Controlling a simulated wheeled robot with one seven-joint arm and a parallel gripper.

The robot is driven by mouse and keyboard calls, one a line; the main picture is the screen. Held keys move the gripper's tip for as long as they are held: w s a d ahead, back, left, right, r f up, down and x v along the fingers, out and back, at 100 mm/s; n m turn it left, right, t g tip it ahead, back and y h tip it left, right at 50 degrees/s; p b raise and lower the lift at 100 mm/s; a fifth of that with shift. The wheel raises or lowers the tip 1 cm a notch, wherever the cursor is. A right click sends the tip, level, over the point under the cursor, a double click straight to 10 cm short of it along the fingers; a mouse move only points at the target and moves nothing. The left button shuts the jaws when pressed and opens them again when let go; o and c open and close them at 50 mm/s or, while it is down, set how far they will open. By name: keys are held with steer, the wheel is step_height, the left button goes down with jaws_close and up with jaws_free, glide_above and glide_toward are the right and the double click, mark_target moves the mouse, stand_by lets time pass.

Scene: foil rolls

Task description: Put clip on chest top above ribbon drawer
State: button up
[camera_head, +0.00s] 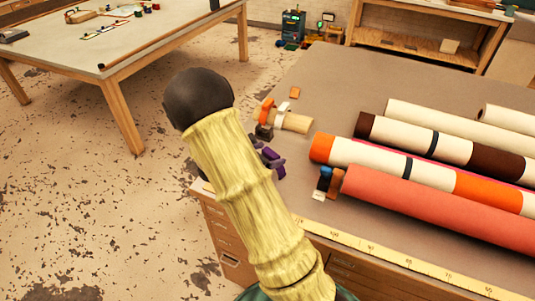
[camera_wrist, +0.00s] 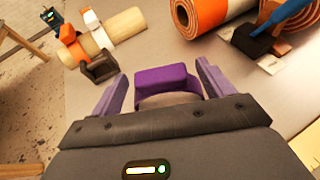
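A purple clip (camera_wrist: 165,80) lies on the grey chest top (camera_head: 330,75) near its left edge. My gripper (camera_wrist: 162,71) has its lilac fingers apart, one on either side of this clip; a gap shows beside the left finger. In the head view my forearm hides most of my gripper, and only purple parts (camera_head: 272,162) show beside it. Wooden drawers (camera_head: 222,238) show below the chest top's left edge, partly behind my arm. I cannot read which one is the ribbon drawer.
A wooden roll (camera_head: 292,121) with orange and white clips and a dark clip (camera_wrist: 98,67) lies close by. A blue-and-black clip (camera_head: 324,179) stands by the orange roll end. Several long rolls fill the right side. A yellow ruler (camera_head: 400,258) runs along the front edge.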

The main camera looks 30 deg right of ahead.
steer(key=shift+r, duration=0.25)
steer(key=shift+a, duration=0.35)
steer(key=v, duration=1.1)
steer(key=shift+r+b, duration=0.2)
steer(key=shift+b, duration=0.25)
steer(key=shift+s, duration=0.1)
